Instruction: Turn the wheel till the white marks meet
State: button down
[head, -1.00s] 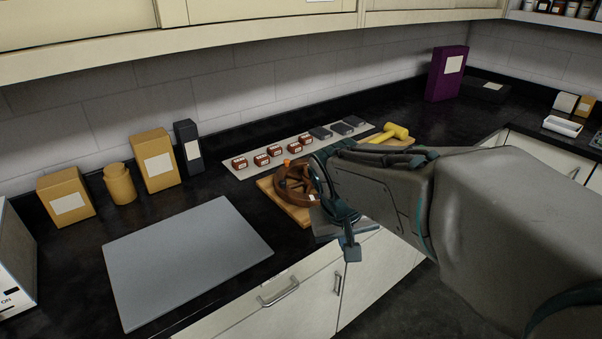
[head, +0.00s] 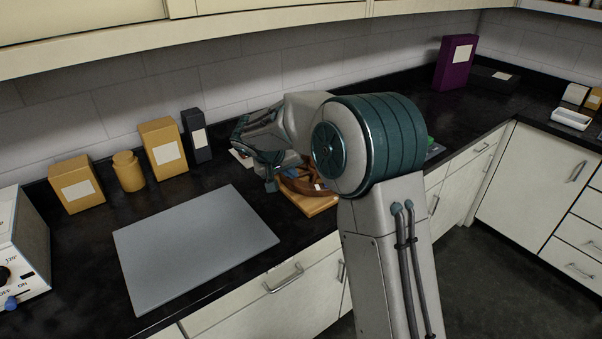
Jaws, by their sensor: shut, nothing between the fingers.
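The brown wheel (head: 303,186) lies on a wooden board (head: 316,205) on the dark counter. My arm hides much of it, and only its front part shows. A small white mark (head: 318,187) shows at the wheel's front right; I cannot make out a second mark. My gripper (head: 270,185) is shut and empty, pointing down at the wheel's left side. I cannot tell whether it touches the rim.
A grey mat (head: 195,245) lies left of the board. Yellow boxes (head: 163,150), a yellow jar (head: 128,172) and a dark box (head: 196,135) stand along the back wall. A white device (head: 20,250) is at far left. The counter toward the purple box (head: 455,62) is partly clear.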

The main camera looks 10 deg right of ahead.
aim_at(315, 190)
jog(key=p+x, duration=0.2)
jog(key=x, duration=0.6)
jog(key=shift+w+d+f, duration=0.1)
jog(key=shift+d+f, duration=0.1)
jog(key=shift+f, duration=0.1)
jog(key=d, duration=0.1)
jog(key=d+p, duration=0.1)
jog(key=shift+w+d+r, duration=0.15)
jog(key=shift+d+r, duration=0.05)
jog(key=shift+d, duration=0.15)
jog(key=shift+w+d+f, duration=0.1)
jog(key=shift+d, duration=0.45)
